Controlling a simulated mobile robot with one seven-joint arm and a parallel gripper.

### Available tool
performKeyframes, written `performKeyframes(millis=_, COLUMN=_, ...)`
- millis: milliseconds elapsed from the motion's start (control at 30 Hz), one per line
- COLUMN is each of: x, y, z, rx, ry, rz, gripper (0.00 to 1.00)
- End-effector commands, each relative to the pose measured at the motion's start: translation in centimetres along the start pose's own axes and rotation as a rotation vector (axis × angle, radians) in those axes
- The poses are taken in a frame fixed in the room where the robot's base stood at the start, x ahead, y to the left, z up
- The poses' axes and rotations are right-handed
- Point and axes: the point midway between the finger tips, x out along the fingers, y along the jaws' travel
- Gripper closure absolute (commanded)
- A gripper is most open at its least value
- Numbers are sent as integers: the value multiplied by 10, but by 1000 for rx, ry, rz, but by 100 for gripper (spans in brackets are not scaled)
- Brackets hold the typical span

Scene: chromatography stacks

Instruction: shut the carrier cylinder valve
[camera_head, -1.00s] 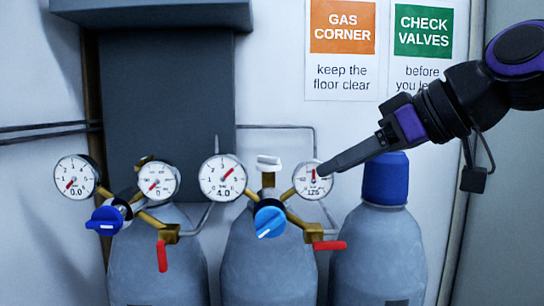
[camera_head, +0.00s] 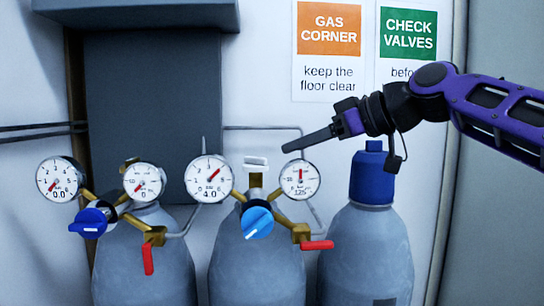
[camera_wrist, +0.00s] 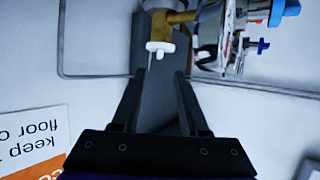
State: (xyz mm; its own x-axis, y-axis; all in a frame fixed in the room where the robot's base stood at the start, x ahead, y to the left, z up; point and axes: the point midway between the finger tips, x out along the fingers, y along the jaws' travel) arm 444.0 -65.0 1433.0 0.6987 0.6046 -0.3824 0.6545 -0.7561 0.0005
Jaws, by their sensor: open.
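The middle grey cylinder (camera_head: 257,268) carries a brass regulator with a blue knob (camera_head: 257,222) and a small white valve handle (camera_head: 255,162) on top. Its gauges (camera_head: 208,178) read about 4.0 and 125. No label naming the carrier cylinder shows. My gripper (camera_head: 290,148) is open and empty, up and to the right of the white handle in the head view, its fingers pointing left and slightly down. In the wrist view the white handle (camera_wrist: 160,48) appears beyond the open fingertips (camera_wrist: 159,84), roughly centred between them, apart from both.
The left cylinder (camera_head: 145,265) has a dark blue knob (camera_head: 90,222), gauges near zero and a red lever (camera_head: 148,259) hanging down. The middle regulator's red lever (camera_head: 317,245) lies level. A blue-capped cylinder (camera_head: 371,177) stands at right. A dark grey panel (camera_head: 153,110) and thin pipes are behind.

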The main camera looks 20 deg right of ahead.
Motion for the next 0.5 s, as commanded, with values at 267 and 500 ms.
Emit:
performKeyframes(millis=267, x=54, y=-1, z=0, rx=0, ry=-2, rz=-3, gripper=56)
performKeyframes(millis=500, x=72, y=0, z=0, rx=0, ry=-1, rz=0, gripper=56)
